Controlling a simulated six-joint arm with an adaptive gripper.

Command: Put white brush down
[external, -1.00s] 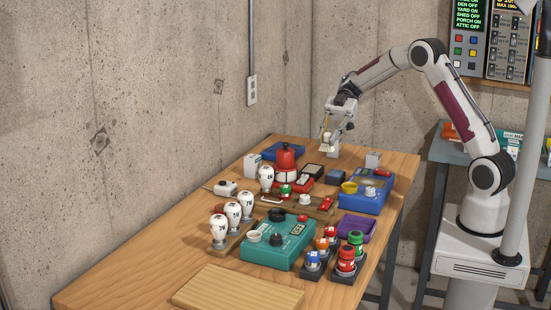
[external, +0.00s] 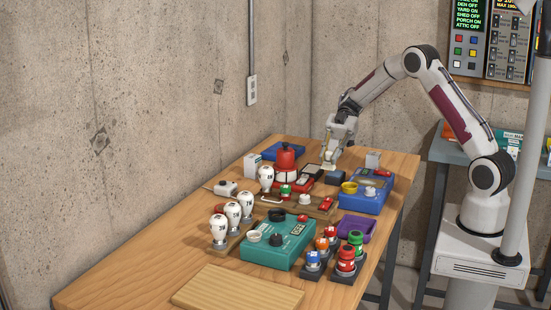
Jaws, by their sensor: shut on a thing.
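In the external view my gripper (external: 329,164) points down over the back part of the wooden table, just behind the dark blue block. It is shut on a small pale thing at its fingertips, which I take to be the white brush (external: 328,167). The brush is very small here and partly hidden by the fingers. I cannot tell whether it touches the table or hangs just above it.
Close by stand a dark blue block (external: 336,177), a black-topped box (external: 311,171), a red domed device (external: 286,160) and a small grey box (external: 373,159). A blue panel (external: 366,197) lies in front. Several other devices crowd the middle. A wooden board (external: 238,291) lies at the front.

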